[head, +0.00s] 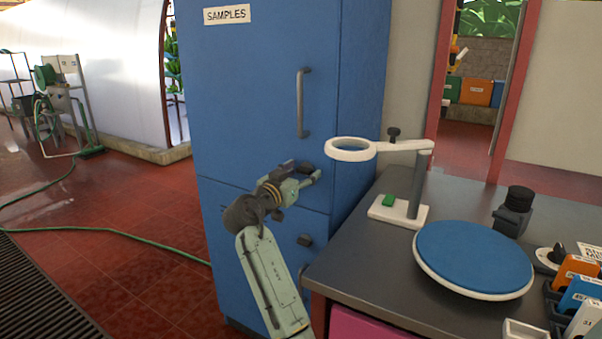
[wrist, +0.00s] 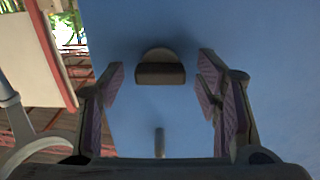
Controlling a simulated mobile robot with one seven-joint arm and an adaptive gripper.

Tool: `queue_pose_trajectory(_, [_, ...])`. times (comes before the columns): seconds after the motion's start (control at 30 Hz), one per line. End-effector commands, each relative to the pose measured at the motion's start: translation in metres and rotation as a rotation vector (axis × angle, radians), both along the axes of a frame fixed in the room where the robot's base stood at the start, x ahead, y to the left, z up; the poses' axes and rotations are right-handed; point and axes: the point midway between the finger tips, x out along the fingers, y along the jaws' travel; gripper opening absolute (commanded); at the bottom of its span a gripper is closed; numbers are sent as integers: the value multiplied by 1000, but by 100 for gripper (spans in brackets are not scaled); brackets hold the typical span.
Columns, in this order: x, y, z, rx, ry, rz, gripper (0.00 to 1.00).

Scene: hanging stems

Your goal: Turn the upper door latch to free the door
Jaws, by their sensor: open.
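The blue cabinet (head: 255,110) labelled SAMPLES has an upper door with a long grey bar handle (head: 303,103). The upper latch (head: 306,168), a small dark knob, sits below that handle, partly hidden by my gripper in the head view. My gripper (head: 307,177) is open in front of it. In the wrist view, the latch (wrist: 160,71) lies centred between the open fingers (wrist: 162,80), with a visible gap on both sides. The bar handle's end (wrist: 159,142) shows lower in that view. I cannot tell how deep the fingertips reach around the latch.
A lower latch (head: 305,240) is on the lower door. The dark bench (head: 360,255) stands close on the right, with a ring magnifier (head: 351,149) reaching towards the cabinet and a blue round turntable (head: 473,256). Red tiled floor (head: 130,210) is open to the left, crossed by a green hose.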

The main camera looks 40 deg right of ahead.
Motion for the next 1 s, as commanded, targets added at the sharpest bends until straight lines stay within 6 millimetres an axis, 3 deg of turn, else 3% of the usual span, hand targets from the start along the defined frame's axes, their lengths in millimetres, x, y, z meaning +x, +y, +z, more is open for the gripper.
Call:
queue_pose_trajectory(0.73, [0, 0, 0, 1, 0, 0, 12])
queue_pose_trajectory(1.0, [0, 1, -1, -7, 19, 1, 10])
